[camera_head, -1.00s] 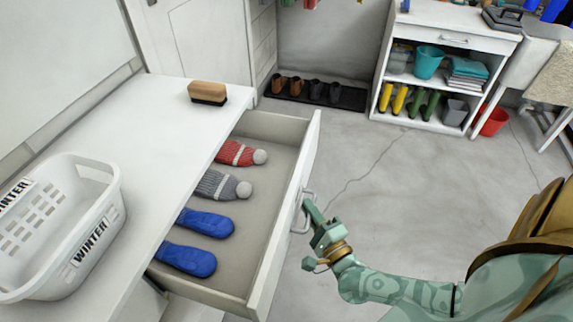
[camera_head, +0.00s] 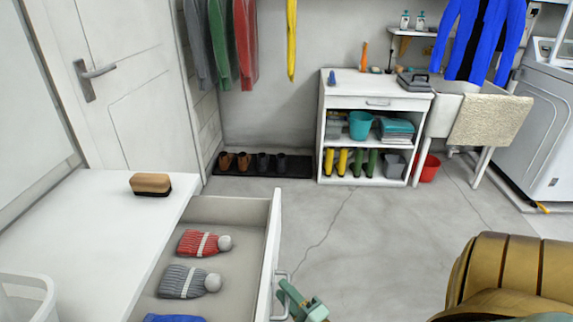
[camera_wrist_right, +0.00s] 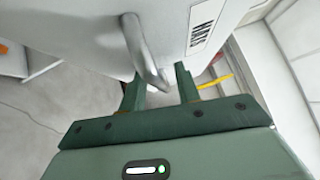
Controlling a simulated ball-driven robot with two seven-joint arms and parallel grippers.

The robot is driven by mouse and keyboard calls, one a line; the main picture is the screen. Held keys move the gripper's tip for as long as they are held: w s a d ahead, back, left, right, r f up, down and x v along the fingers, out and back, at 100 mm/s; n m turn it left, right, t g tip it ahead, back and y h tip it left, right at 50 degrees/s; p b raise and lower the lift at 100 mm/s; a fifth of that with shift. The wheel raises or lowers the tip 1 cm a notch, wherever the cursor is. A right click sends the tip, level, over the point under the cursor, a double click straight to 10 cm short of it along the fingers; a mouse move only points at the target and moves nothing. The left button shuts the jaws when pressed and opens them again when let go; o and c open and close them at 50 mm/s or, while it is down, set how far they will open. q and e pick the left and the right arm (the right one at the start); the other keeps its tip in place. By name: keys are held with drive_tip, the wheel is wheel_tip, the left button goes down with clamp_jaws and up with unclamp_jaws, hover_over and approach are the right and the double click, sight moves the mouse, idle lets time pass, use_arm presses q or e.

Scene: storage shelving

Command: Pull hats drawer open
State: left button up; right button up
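The hats drawer (camera_head: 273,232) stands pulled out from the white counter on the left. Inside lie a red striped hat (camera_head: 198,243), a grey hat (camera_head: 182,282) and part of a blue item (camera_head: 172,318). Its metal handle (camera_head: 281,274) is on the front face; the handle (camera_wrist_right: 137,45) and a partly visible label (camera_wrist_right: 202,22) also show in the right wrist view. My right gripper (camera_head: 290,292) is at the handle, and in the wrist view its fingers (camera_wrist_right: 159,78) are apart with the handle's end between or just beyond them. Contact is unclear. My left gripper is out of view.
A brush (camera_head: 150,184) lies on the counter (camera_head: 85,215), with a white basket (camera_head: 28,290) at its near left. A shoe mat (camera_head: 300,168) and a white shelf unit (camera_head: 378,101) stand at the back. The floor right of the drawer is clear.

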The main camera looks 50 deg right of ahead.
drive_tip(key=s+a+f+p, duration=0.2)
drive_tip(key=s, duration=1.4)
drive_tip(key=shift+a, duration=0.1)
